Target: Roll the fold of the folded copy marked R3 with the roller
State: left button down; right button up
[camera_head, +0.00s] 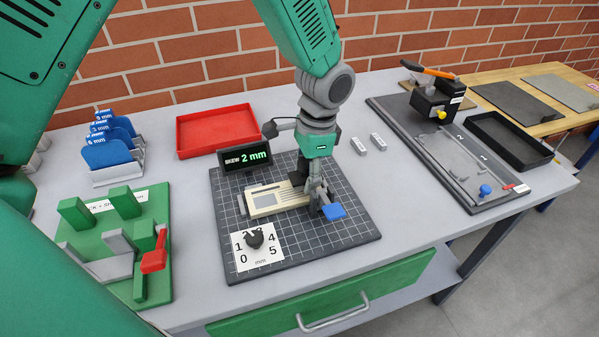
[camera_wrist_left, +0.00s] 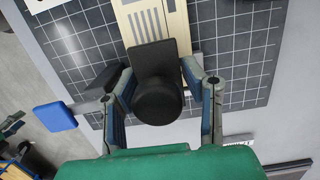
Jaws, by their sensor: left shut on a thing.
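A cream folded copy (camera_head: 268,198) with a grey picture and printed lines lies on the dark gridded mat (camera_head: 235,255). It also shows in the left wrist view (camera_wrist_left: 172,22); I cannot read an R3 mark on it. My left gripper (camera_head: 318,190) is low over the copy's right end. In the left wrist view, its fingers (camera_wrist_left: 160,95) are shut on a black tool (camera_wrist_left: 155,60) with a round knob and a flat plate, which covers part of the copy. I cannot tell whether this is the roller, or whether it touches the paper.
A blue tab (camera_head: 333,211) sits beside the gripper. A "SKEW 2 mm" display (camera_head: 245,156) and a red tray (camera_head: 215,130) stand behind. A green fixture (camera_head: 120,215) is left, a numbered dial card (camera_head: 258,250) front. A black device with an orange handle (camera_head: 436,98) is right.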

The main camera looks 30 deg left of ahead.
aim_at(280, 190)
pick_arm(q)
jog(key=shift+d, duration=0.1)
jog(key=a, duration=0.1)
jog(key=a+f, duration=0.1)
jog(key=a, duration=0.1)
jog(key=shift+a, duration=0.3)
jog(key=shift+f, duration=0.1)
jog(key=shift+d, duration=1.7)
jog(key=shift+a, duration=0.3)
jog(key=shift+s+a+f, duration=0.15)
jog(key=shift+a, duration=0.7)
jog(key=shift+s+a, duration=0.35)
jog(key=shift+a, duration=0.1)
jog(key=shift+s+p, duration=0.2)
jog(key=shift+p, duration=0.15)
jog(key=shift+s+d, duration=0.2)
jog(key=shift+d, duration=0.25)
jog(key=shift+s+a+p, duration=0.35)
jog(key=shift+a+p, duration=0.15)
jog(key=shift+s+a, duration=0.25)
jog(key=shift+a, duration=0.25)
pick_arm(e)
jog(key=shift+a+r, duration=0.3)
jog(key=shift+r, duration=0.25)
jog(key=shift+a+r, duration=0.3)
jog(key=shift+r, duration=0.25)
